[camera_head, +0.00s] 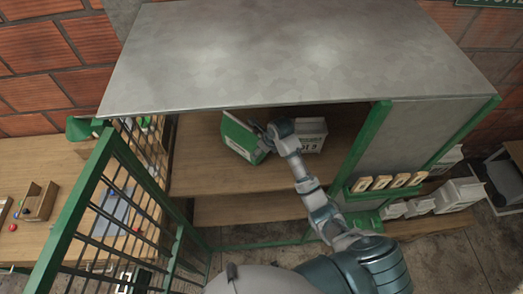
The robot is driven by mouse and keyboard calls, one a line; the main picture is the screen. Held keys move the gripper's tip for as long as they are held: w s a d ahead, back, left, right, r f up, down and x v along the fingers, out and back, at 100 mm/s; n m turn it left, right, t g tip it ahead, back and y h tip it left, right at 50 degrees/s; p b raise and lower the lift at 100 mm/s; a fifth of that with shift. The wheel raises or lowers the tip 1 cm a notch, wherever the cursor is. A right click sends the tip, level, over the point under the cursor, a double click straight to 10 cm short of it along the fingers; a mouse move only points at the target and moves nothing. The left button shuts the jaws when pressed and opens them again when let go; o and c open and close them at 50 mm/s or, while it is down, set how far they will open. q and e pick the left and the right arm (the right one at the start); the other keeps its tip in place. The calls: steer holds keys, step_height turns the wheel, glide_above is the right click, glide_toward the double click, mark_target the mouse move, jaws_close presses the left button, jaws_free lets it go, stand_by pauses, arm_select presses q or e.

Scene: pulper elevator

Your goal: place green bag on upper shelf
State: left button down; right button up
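The green bag (241,138) has a pale face and green edges. It is tilted on the upper shelf (195,165), under the grey top of the cabinet. My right arm reaches in from the lower right, and my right gripper (264,138) is at the bag's right edge. The fingers are small and partly hidden, so I cannot tell whether they are closed on the bag. My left gripper is not in view.
A pale bag with dark print (311,134) stands just right of my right gripper. A lower shelf (240,209) is below. The green barred door (90,215) stands open at left. The upper shelf's left part is clear.

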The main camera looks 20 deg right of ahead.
steer(key=shift+f, duration=0.75)
steer(key=shift+w+d+f, duration=0.1)
steer(key=shift+d, duration=0.2)
steer(key=o, duration=1.7)
steer(key=shift+d, duration=0.15)
steer(key=shift+c, duration=0.2)
steer(key=shift+o, duration=0.5)
steer(key=shift+d, duration=0.15)
steer(key=shift+a, duration=0.3)
steer(key=v, duration=1.2)
steer(key=shift+d, duration=0.2)
steer(key=shift+s+a+f, duration=0.1)
steer(key=shift+s+a, duration=0.1)
steer(key=shift+a, duration=0.05)
